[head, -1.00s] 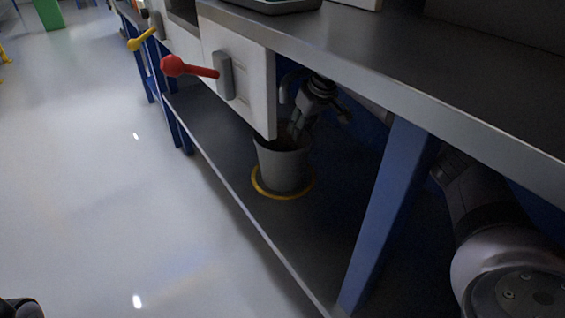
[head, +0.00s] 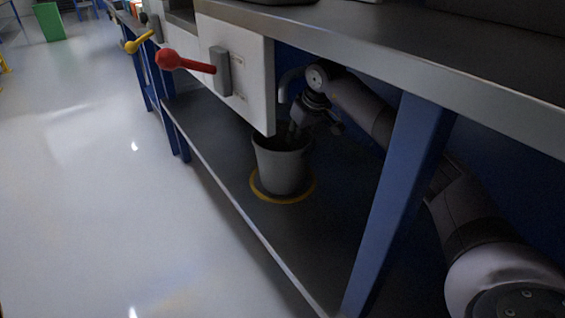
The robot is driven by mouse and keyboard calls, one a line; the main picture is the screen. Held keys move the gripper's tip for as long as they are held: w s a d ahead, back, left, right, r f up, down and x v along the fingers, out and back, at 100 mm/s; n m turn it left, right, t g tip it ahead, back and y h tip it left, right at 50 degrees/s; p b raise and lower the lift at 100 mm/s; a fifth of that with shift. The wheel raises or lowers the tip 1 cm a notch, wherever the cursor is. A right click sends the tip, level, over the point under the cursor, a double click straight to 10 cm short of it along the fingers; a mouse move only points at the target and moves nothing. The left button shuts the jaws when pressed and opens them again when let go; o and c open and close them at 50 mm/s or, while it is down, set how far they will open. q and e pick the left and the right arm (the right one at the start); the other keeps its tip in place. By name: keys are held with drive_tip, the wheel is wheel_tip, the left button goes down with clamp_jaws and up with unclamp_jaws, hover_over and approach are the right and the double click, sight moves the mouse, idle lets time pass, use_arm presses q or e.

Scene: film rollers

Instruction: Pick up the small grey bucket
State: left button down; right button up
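The small grey bucket (head: 281,168) stands upright on the dark lower shelf, inside a yellow ring (head: 262,188) marked there. My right gripper (head: 296,130) reaches in under the worktop from the right and points down at the bucket's back rim. A dark finger overlaps the bucket's opening. The gripper is in deep shade and partly behind the rim, so I cannot tell whether its fingers are apart or closed on the wall. My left gripper is not in view.
A white cabinet (head: 247,95) with a red-knobbed lever (head: 170,58) hangs just above and left of the bucket. A blue table leg (head: 398,205) stands to the right, in front of my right arm. The worktop (head: 400,75) overhangs the shelf.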

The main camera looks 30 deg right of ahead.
clamp_jaws()
idle(0.6)
drive_tip(key=shift+r, duration=0.1)
